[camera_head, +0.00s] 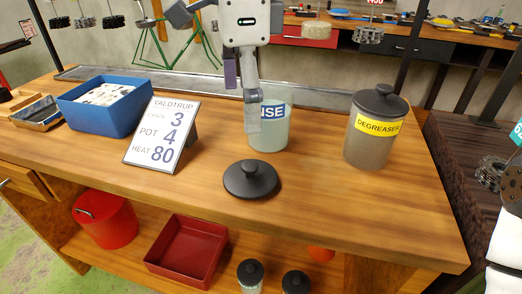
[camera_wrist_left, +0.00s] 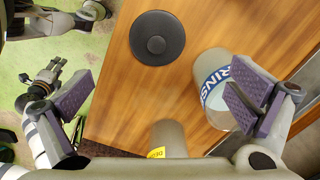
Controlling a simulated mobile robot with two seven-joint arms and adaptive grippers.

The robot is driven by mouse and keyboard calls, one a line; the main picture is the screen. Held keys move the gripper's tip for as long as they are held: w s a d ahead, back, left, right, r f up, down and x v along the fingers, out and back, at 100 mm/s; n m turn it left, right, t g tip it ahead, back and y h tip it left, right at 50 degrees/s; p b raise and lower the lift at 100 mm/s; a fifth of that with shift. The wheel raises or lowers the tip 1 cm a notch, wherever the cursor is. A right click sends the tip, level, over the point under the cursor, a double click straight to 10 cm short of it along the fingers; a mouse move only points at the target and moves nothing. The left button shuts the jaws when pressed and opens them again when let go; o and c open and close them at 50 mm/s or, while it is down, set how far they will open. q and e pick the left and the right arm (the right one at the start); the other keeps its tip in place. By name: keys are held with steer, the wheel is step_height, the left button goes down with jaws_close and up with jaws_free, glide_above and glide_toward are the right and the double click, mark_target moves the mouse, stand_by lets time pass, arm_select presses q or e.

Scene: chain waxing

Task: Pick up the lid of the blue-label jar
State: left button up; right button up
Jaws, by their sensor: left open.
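The blue-label jar (camera_head: 270,133) stands upright on the wooden bench with no lid on it; its label, partly hidden by my gripper, reads "RINSE" in the left wrist view (camera_wrist_left: 215,85). A round black lid with a knob (camera_head: 251,180) lies flat on the bench in front of this jar. The lid also shows at the top of the left wrist view (camera_wrist_left: 157,38). My left gripper (camera_head: 241,95) is open and empty, above the bench, in front of the jar and behind the lid in the head view. Its two fingers are wide apart in the wrist view.
A lidded jar labelled "DEGREASER" (camera_head: 372,140) stands to the right. A sign (camera_head: 162,135) and a blue bin (camera_head: 100,122) stand to the left. The bench is clear around the lid. Red containers (camera_head: 187,250) sit on the shelf below.

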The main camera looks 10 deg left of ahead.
mark_target(249, 165)
arm_select(q)
steer(key=f, duration=1.2)
steer(key=shift+s+d, duration=0.15)
steer(key=shift+d, duration=0.1)
steer(key=shift+s, duration=0.1)
steer(key=c, duration=2.1)
steer(key=shift+f, duration=0.15)
jaws_close()
